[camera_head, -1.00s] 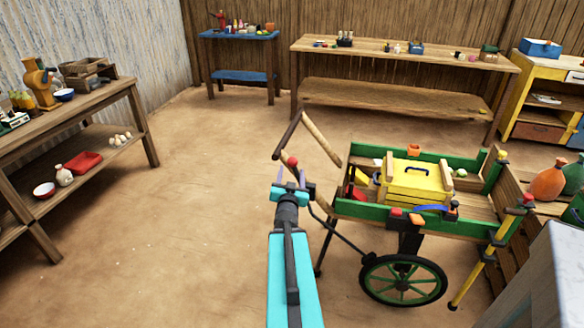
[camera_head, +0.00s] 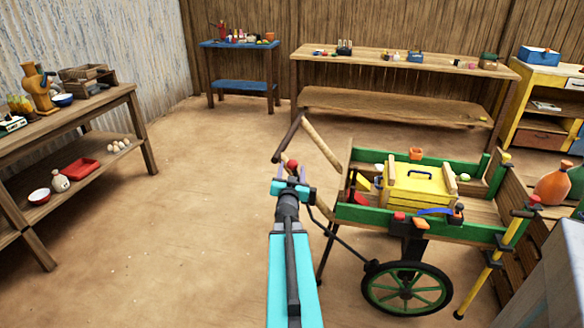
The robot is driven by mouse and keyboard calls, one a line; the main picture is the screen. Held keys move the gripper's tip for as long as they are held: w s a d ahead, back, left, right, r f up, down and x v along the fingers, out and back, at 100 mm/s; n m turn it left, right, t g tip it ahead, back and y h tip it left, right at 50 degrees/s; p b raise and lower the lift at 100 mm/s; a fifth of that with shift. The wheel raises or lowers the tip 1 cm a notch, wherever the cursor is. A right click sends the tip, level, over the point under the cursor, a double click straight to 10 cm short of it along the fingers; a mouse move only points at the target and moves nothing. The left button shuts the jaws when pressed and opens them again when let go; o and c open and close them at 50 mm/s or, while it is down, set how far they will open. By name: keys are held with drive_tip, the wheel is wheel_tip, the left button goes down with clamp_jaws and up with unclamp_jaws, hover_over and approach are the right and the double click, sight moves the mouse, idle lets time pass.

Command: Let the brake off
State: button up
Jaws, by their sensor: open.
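A green and wooden handcart (camera_head: 470,229) with a green spoked wheel (camera_head: 407,289) stands at the right of centre. Its wooden handle (camera_head: 322,144) points up and left. A red knob (camera_head: 293,164), apparently the top of the brake lever, shows near the handle's lower end. A dark rod (camera_head: 345,236) runs from near there toward the wheel. My gripper (camera_head: 291,178) is open, just below the red knob in the picture. The lever's shaft is mostly hidden by my gripper, and I cannot tell whether the fingers touch it.
The cart carries a yellow toolbox (camera_head: 418,184) and small items. A wooden shelf table (camera_head: 128,100) stands at the left, a blue table (camera_head: 240,44) and a long bench (camera_head: 400,62) at the back. The dirt floor (camera_head: 190,220) left of the cart is clear.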

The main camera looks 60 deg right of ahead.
drive_tip(key=shift+x, duration=1.75)
drive_tip(key=c, duration=1.3)
drive_tip(key=shift+a, duration=0.1)
clamp_jaws()
